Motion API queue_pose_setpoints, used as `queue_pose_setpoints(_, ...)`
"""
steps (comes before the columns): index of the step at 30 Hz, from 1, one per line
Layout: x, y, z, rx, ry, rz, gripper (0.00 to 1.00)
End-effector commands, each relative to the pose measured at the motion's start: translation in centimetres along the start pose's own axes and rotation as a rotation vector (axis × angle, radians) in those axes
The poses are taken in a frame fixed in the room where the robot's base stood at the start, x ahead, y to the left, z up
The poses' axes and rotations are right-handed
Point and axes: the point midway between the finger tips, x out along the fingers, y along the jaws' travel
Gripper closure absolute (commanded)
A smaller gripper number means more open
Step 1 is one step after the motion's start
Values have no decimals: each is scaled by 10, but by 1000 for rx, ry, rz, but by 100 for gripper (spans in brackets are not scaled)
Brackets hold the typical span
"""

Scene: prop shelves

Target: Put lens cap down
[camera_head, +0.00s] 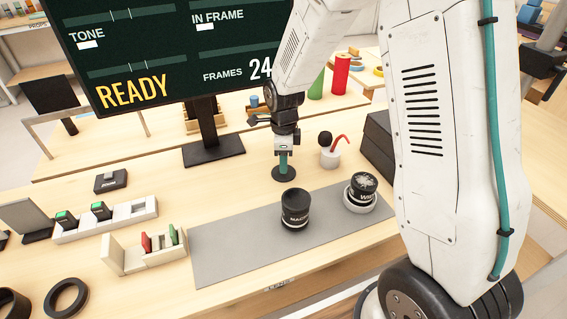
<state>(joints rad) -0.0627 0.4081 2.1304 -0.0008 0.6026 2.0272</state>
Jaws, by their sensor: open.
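The lens cap (284,174) looks like a flat black disc lying on the wooden table, just behind the grey mat. A teal upright piece (284,161) rises from its middle. My gripper (284,150) points straight down at the top of this teal piece, and its fingers are small here. The jaws are open, and I cannot tell whether they still touch the teal piece.
The grey mat (230,246) has bare room at its left. A white cup with a red bent stick and black ball (330,157) stands right of my gripper. A monitor stand (212,150) is behind left. Card holders (145,253) stand left.

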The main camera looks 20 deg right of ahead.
Motion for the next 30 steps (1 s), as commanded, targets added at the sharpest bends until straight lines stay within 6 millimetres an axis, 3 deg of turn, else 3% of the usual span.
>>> queue_pose_setpoints(6, -50, -1, 0, 0, -3, -6, 58)
queue_pose_setpoints(12, -86, 0, 0, 0, -2, -4, 58)
queue_pose_setpoints(23, -107, 2, -2, -18, -1, -3, 58)
queue_pose_setpoints(26, -124, 14, -9, -115, -4, -11, 58)
queue_pose_setpoints(30, -167, 51, -32, -407, -8, -35, 58)
